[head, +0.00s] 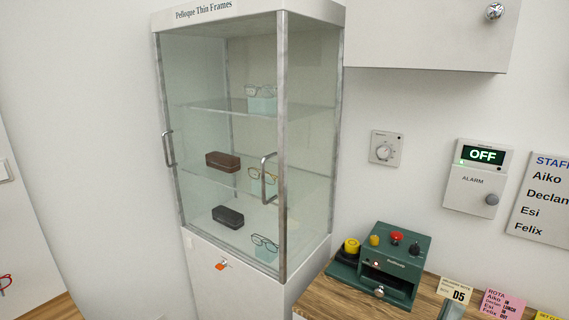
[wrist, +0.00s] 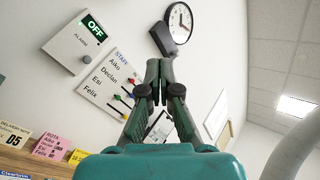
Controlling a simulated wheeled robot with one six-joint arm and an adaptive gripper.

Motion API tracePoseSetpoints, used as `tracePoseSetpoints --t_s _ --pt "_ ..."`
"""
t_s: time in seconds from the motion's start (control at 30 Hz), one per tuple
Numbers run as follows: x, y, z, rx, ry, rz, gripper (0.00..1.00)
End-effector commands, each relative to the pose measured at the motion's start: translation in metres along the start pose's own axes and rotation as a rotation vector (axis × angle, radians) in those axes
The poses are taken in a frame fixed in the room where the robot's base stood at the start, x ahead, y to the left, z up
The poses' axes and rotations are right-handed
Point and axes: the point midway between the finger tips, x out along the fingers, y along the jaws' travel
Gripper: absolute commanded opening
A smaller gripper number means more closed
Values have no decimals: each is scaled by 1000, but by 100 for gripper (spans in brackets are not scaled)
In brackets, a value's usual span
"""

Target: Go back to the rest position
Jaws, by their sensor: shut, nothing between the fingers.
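My gripper (wrist: 159,72) shows in the wrist view, with its two dark green fingers together and nothing between them. It points up toward the white wall, clear of the things around it. The head view does not show my gripper.
A green machine (head: 408,250) with coloured knobs stands on a wooden counter (head: 325,300). An alarm box (head: 477,178) reading OFF, a dial plate (head: 386,148) and a staff board (wrist: 115,80) are on the wall. A clock (wrist: 181,22) hangs higher up. A white wall cupboard (head: 430,35) overhangs the counter.

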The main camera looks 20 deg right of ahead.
Motion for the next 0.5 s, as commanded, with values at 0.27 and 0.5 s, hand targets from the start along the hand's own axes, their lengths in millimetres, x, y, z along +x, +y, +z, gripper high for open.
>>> tracePoseSetpoints --t_s 0.27,0.5 --pt "-83 -1 6 -351 -292 132 0" --pt "-156 -6 3 -638 -576 219 0"
